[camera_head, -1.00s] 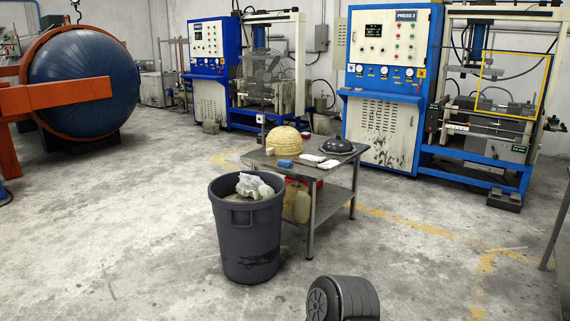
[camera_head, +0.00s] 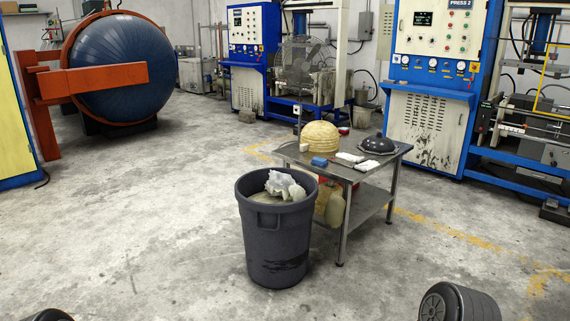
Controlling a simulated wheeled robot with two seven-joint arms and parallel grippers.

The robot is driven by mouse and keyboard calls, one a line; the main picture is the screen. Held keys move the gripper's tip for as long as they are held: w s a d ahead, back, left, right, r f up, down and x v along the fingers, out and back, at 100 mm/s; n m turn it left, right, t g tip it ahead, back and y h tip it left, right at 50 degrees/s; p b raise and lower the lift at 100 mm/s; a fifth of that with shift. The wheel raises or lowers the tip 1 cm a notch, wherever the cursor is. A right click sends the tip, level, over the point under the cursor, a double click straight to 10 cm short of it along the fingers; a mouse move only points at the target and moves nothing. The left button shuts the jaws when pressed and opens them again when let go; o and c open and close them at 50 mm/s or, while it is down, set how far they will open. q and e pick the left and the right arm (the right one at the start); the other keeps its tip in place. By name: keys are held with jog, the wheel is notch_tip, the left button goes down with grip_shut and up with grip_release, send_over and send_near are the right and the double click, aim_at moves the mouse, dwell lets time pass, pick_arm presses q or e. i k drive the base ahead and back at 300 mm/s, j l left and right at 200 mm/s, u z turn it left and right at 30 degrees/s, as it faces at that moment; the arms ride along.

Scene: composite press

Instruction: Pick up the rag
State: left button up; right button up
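I cannot tell for sure which thing is the rag. A small blue item (camera_head: 319,162) lies on the near edge of the metal table (camera_head: 377,179). Flat white items (camera_head: 350,157) lie to its right on the same tabletop. Crumpled white material (camera_head: 284,185) sits in the top of the dark grey bin (camera_head: 275,243), in front of the table. Neither of my grippers is in view. Only dark rounded parts, apparently of my arms, show at the bottom left and bottom right edges.
A yellow dome (camera_head: 321,139) and a black dome (camera_head: 378,146) stand on the table. A yellowish jug (camera_head: 335,208) is under it. Press 2 (camera_head: 432,80) stands behind on the right, a large blue round vessel (camera_head: 125,67) at the left. The floor left of the bin is clear.

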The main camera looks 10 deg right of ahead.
aim_at(322, 162)
jog(key=i+l+z, duration=0.3)
jog(key=i, duration=0.25)
jog(key=i+l+z, duration=0.25)
jog(key=i, duration=0.3)
jog(key=i+z, duration=0.3)
jog(key=i, duration=0.25)
jog(key=i+l+u, duration=0.1)
jog(key=i+u, duration=0.35)
jog(key=i+l+u, duration=0.3)
jog(key=i+u, duration=0.15)
jog(key=i+l+u, duration=0.85)
jog(key=l, duration=0.2)
jog(key=i+l+u, duration=0.25)
jog(key=l+u, duration=0.2)
jog(key=l, duration=0.2)
